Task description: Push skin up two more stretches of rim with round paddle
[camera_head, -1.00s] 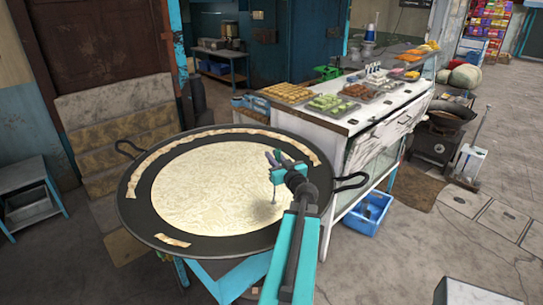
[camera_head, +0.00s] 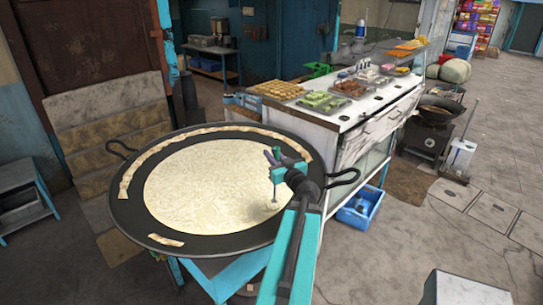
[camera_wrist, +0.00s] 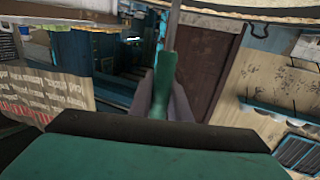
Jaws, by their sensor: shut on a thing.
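A wide dark pan (camera_head: 128,215) holds a pale, cream-coloured round of milk (camera_head: 200,190). A long strip of skin (camera_head: 160,148) lies along the far rim, curving from the left side to the upper right. A short separate skin piece (camera_head: 165,240) lies on the near-left rim. My gripper (camera_head: 277,168) is shut on the teal handle of the round paddle (camera_head: 275,178). The paddle hangs roughly upright over the right part of the milk, its pale head at the surface, contact unclear. The wrist view shows the handle (camera_wrist: 160,85) between the fingers; the paddle head is hidden there.
Loop handles stick out from the pan, one at right (camera_head: 343,178). A white counter (camera_head: 345,140) with food trays stands close behind on the right. A blue crate (camera_head: 362,207) sits on the floor below. The near-right floor is mostly open.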

